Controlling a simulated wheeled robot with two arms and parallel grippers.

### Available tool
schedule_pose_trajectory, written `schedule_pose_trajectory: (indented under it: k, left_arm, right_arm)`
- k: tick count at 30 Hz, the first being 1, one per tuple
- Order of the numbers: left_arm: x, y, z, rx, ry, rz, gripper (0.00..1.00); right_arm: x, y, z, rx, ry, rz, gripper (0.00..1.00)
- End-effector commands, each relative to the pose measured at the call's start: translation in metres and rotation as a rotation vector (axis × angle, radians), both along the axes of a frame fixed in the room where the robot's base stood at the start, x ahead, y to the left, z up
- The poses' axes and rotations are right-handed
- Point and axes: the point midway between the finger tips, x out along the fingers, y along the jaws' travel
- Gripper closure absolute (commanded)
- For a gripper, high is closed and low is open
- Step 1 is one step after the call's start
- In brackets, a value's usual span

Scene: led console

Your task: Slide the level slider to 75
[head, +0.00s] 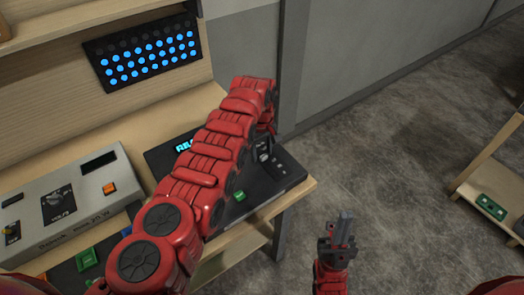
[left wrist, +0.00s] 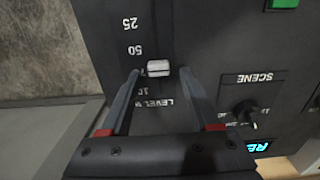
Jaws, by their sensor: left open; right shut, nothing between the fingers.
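The level slider's pale knob (left wrist: 158,68) is on the black console panel (left wrist: 215,35) in the left wrist view. It is level with a partly hidden label starting with 7, past the 50 mark and before the one starting with 10. My left gripper (left wrist: 159,72) is open, with one finger on each side of the knob and a small gap on both sides. In the head view my red left arm reaches over the black console (head: 288,180) and hides much of it. My right gripper (head: 343,220) is shut and empty, over the floor right of the bench.
A SCENE knob (left wrist: 246,110) and a green button (left wrist: 285,3) are on the same panel. A grey box (head: 75,205) with an orange button stands at the left. A blue-lit LED board (head: 145,50) is behind. A wooden stand (head: 490,170) is far right.

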Motion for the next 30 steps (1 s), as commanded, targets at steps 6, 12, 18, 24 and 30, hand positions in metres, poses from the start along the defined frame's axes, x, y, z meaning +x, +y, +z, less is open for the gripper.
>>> schedule_pose_trajectory:
  k: [6, 12, 18, 24, 30]
  left_arm:
    - [0.001, 0.0, 0.003, 0.0, -0.001, -0.001, 0.38]
    - [0.001, 0.0, 0.024, -0.002, -0.003, 0.0, 0.38]
    - [0.002, 0.0, 0.077, -0.001, -0.007, 0.0, 0.38]
    - [0.001, 0.001, 0.114, -0.001, -0.002, 0.0, 0.38]
    - [0.001, 0.002, 0.161, -0.001, 0.0, 0.002, 0.38]
  right_arm:
    - [0.0, 0.0, -0.002, 0.0, 0.0, 0.0, 1.0]
    - [0.0, 0.0, -0.012, 0.0, 0.0, 0.0, 1.0]
    - [0.0, 0.0, -0.033, 0.0, 0.0, 0.0, 1.0]
    - [0.0, 0.0, -0.043, 0.0, 0.0, 0.0, 1.0]
    - [0.0, 0.0, -0.01, 0.0, 0.0, 0.0, 1.0]
